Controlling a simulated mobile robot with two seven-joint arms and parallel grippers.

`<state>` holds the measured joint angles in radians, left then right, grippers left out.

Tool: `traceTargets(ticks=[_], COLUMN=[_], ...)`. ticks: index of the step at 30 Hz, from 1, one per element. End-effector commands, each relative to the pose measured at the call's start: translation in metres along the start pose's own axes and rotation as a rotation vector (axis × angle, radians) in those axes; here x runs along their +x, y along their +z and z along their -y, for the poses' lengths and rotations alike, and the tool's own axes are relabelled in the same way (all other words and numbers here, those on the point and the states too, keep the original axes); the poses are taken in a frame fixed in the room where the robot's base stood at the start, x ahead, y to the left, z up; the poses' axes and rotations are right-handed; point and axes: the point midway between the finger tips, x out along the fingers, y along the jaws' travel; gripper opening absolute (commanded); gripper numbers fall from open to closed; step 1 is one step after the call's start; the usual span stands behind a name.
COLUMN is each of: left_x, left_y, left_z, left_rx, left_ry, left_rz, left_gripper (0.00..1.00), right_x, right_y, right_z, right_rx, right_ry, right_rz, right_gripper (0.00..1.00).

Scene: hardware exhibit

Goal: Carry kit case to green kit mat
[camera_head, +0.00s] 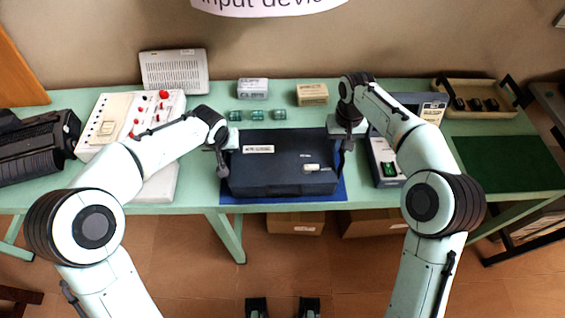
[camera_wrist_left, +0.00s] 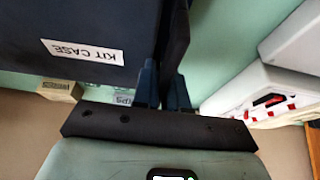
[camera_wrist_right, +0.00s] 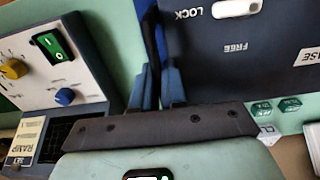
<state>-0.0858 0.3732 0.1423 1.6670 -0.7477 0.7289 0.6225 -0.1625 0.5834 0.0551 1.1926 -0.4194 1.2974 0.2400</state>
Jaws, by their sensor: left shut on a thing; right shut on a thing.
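The dark blue kit case (camera_head: 283,176) sits over a blue mat (camera_head: 240,200) at the middle of the table; I cannot tell if it is touching it. Its white "KIT CASE" label also shows on the case in the left wrist view (camera_wrist_left: 70,25). My left gripper (camera_head: 222,162) is shut on the case's left side. My right gripper (camera_head: 347,146) is shut on its right side; the case's lid with "LOCK" and "FREE" shows in the right wrist view (camera_wrist_right: 225,60). The dark green kit mat (camera_head: 508,163) lies bare at the table's right end.
A grey device with a green switch (camera_head: 385,160) stands between the case and the green mat. A tray (camera_head: 480,98) with dark items is behind the mat. Small boxes (camera_head: 312,94) and green blocks (camera_head: 257,115) stand behind the case. A white panel with red knobs (camera_head: 150,110) is left.

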Motion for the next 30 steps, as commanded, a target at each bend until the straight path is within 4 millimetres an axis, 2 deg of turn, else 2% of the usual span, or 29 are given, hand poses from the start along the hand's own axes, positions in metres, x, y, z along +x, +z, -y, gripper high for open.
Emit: traceTargets(ticks=[19,26,30], left_x=[-0.001,-0.005,-0.014], left_y=[-0.001,-0.004,-0.011], left_z=[0.000,0.000,0.000], left_rx=[-0.001,-0.001,-0.001], left_ry=[-0.001,0.001,0.001], left_rz=[-0.001,-0.007,-0.012], left_gripper=[0.00,0.00,0.00], right_x=[-0.001,-0.006,-0.017], right_y=[-0.001,-0.002,-0.004], right_z=[0.000,0.000,0.000], right_rx=[0.001,0.001,0.001], right_ry=[0.000,0.000,0.000], right_rz=[-0.003,-0.008,-0.012], right_gripper=[0.00,0.00,0.00])
